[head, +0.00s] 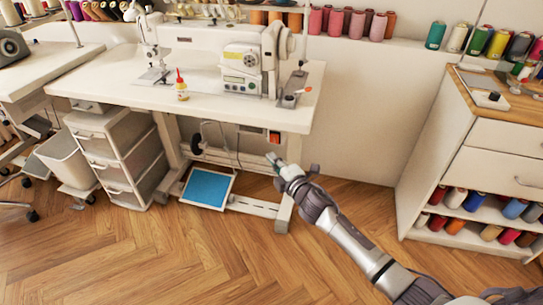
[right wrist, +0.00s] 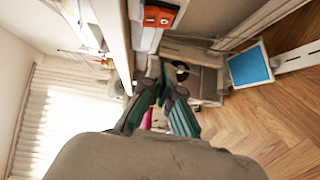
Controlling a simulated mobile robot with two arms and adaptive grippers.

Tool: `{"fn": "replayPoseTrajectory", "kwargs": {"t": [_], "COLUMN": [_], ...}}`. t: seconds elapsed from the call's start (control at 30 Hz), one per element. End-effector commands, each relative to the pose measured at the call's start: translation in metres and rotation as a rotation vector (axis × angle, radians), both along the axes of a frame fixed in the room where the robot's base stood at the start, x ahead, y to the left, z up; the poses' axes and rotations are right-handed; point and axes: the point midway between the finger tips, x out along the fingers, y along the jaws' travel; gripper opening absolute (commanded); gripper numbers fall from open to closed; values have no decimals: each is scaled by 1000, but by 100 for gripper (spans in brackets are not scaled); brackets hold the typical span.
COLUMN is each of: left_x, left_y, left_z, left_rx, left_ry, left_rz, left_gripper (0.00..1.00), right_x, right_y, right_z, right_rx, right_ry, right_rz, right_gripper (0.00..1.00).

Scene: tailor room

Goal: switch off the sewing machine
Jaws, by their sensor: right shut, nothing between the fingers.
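The white sewing machine (head: 200,45) stands on its white table (head: 130,92) in the head view. A small red-orange switch box (head: 273,137) is fixed under the table's front edge, toward the right. The switch box also shows large at the top of the right wrist view (right wrist: 160,15). My right gripper (head: 273,160) is just below the switch box in the head view, shut and empty. Its dark green fingers (right wrist: 163,82) meet below the box in the right wrist view, apart from it in the picture. My left gripper is not in view.
A blue foot pedal (head: 207,188) lies low under the table. A drawer unit (head: 115,160) and a bin (head: 65,160) stand at left. A cabinet with thread spools (head: 470,165) stands at right. The wooden floor (head: 170,260) in front is clear.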

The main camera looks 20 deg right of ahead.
Motion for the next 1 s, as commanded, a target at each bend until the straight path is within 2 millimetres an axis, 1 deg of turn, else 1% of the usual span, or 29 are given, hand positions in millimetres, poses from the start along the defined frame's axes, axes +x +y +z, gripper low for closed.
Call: {"fn": "replayPoseTrajectory", "kwargs": {"t": [0.07,0.2,0.4,0.5,0.67,1.0], "left_x": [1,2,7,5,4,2], "left_y": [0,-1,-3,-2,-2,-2], "left_z": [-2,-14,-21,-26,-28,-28], "left_rx": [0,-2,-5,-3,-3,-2], "left_ry": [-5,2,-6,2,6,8], "left_rz": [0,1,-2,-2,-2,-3], "left_gripper": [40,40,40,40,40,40], "right_x": [-12,-33,-65,-77,-86,-87], "right_y": [-4,-7,-14,-16,-18,-18], "right_z": [-1,-4,-7,-9,-9,-9], "right_rx": [-1,0,-2,-2,-2,-2], "right_ry": [1,2,1,1,0,-1], "right_rz": [-1,-1,-1,0,0,0], "right_gripper": [0,0,0,0,0,0]}}
